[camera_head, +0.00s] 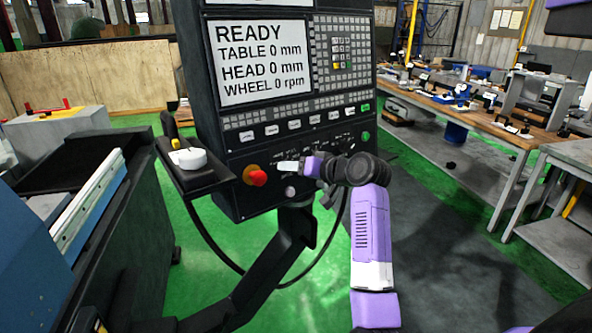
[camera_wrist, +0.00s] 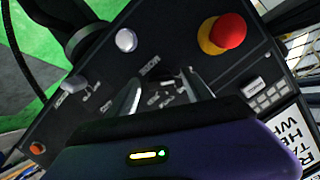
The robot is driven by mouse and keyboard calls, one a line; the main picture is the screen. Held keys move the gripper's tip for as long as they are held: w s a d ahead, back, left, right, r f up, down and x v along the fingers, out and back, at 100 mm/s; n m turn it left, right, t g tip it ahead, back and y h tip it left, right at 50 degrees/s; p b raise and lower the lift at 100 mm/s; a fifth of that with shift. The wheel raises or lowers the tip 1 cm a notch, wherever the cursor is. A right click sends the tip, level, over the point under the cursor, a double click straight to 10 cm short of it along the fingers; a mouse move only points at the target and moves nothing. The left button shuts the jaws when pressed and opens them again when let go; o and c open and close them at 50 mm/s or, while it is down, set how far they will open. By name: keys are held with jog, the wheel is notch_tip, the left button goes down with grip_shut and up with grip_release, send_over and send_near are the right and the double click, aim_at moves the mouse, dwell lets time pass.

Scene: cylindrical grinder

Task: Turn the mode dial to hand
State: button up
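The black control panel (camera_head: 232,166) of the grinder stands in front of me, with a lit screen above its knobs. My gripper (camera_head: 290,166) is at the lower part of the panel, right of the red emergency stop (camera_head: 257,177). In the wrist view my gripper (camera_wrist: 165,92) has its two pale fingers apart, reaching to the panel face. Small white markings and a partly hidden dark dial (camera_wrist: 171,80) show between the fingers, by a label that seems to read MODE. I cannot tell whether the fingers touch the dial, nor where it points.
A white round knob (camera_wrist: 126,40) and a pale switch (camera_wrist: 75,83) sit beside the gripper in the wrist view. A side shelf with a white handwheel (camera_head: 188,158) juts out left of the panel. A workbench (camera_head: 470,112) stands at right.

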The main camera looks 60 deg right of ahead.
jog(key=b+v, duration=0.1)
jog(key=v, duration=0.6)
jog(key=shift+s+a, duration=0.15)
jog(key=shift+s, duration=0.2)
jog(key=shift+r, duration=0.1)
jog(key=s+d+r+m+t+h, duration=0.1)
jog(key=d+r+h, duration=0.3)
jog(key=r, duration=0.1)
jog(key=s+a+f+n+t, duration=0.15)
jog(key=a+f, duration=0.25)
jog(key=a, duration=0.5)
jog(key=s+a+f+n+t, duration=0.1)
jog(key=s+a+f+n, duration=0.1)
jog(key=a+f, duration=0.5)
jog(key=s+a+f+n+t, duration=0.1)
jog(key=a+f+n, duration=0.1)
jog(key=a, duration=1)
jog(key=s+a+f+n+g+y, duration=0.1)
jog(key=s+a+f+n+y, duration=0.2)
jog(key=s+a, duration=0.5)
jog(key=s+a+f+n+g+y, duration=0.1)
jog(key=s+a+f+n+y, duration=0.2)
jog(key=s+a, duration=0.6)
jog(key=a+f+y, duration=0.2)
jog(key=a+y, duration=0.1)
jog(key=shift+s+a+f, duration=0.15)
jog(key=shift+s+f, duration=0.1)
jog(key=shift+s, duration=0.05)
